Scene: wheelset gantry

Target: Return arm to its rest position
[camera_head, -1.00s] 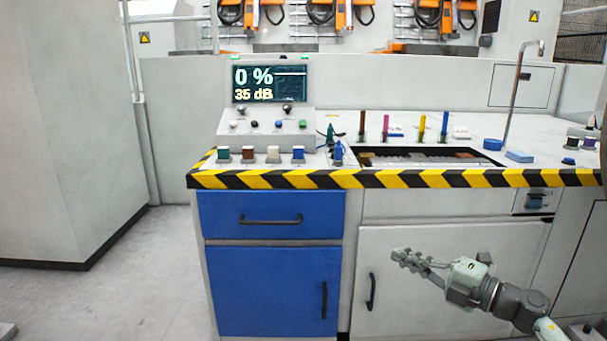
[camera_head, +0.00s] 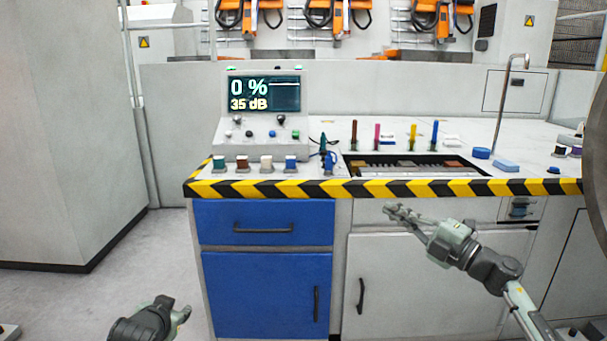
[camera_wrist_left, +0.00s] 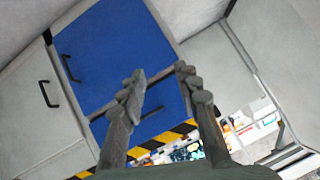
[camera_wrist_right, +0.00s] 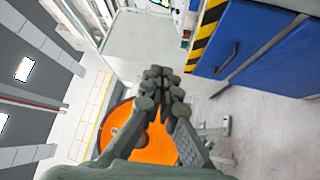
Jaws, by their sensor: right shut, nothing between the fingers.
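My right gripper (camera_head: 392,211) is at the right in the head view, in front of the bench's front face, just below the striped edge. Its fingers are together with nothing between them; the right wrist view shows the fingertips (camera_wrist_right: 160,72) meeting. My left gripper (camera_head: 182,314) is low at the left in the head view, over the floor in front of the blue cabinet, partly cut off by the frame. The left wrist view shows its two fingers (camera_wrist_left: 160,71) apart, with nothing between them.
The bench has a yellow-and-black front edge (camera_head: 262,189), a blue drawer (camera_head: 263,213) and a blue door (camera_head: 262,290). A display console (camera_head: 263,95) and several coloured pegs stand on top. An orange disc (camera_wrist_right: 155,147) shows below my right gripper.

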